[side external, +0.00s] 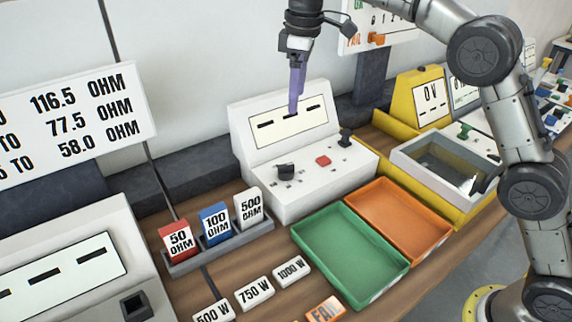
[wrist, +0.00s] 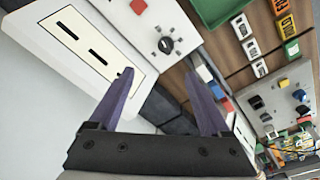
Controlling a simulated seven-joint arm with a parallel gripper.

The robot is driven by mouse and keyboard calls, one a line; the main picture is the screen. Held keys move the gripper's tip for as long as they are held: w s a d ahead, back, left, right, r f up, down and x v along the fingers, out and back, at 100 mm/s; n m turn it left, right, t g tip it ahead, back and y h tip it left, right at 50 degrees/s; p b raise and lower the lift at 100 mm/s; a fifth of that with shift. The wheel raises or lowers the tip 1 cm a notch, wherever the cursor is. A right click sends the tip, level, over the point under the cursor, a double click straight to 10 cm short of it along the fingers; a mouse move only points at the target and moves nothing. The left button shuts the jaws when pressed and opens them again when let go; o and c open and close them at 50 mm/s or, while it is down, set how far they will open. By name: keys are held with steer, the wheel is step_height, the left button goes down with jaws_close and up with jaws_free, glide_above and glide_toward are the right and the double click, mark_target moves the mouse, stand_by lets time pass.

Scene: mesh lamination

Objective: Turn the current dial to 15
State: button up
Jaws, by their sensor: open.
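A white console (side external: 303,183) with a sloped display panel (side external: 290,126) stands at mid-bench. A black dial (side external: 285,171) with small marks around it sits at its front left; it also shows in the wrist view (wrist: 166,45). The marks are too small to read, so I cannot tell its setting or whether it is the current dial. My gripper (side external: 297,105) has purple fingers pointing down, in front of the display panel and above the dial's level. In the wrist view the fingers (wrist: 159,75) are apart with nothing between them, and the dial lies beyond their tips.
A red button (side external: 323,161) and a black knob (side external: 346,135) share the console top. A green tray (side external: 350,255) and an orange tray (side external: 398,220) lie in front and to the right. Labelled resistor blocks (side external: 215,223) stand in a rack at front left. Space above the dial is clear.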

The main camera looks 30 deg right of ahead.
steer(key=g, duration=0.1)
glide_toward(286, 165)
step_height(286, 165, down, 10)
steer(key=shift+f, duration=0.1)
stand_by(0.3)
jaws_close()
stand_by(0.4)
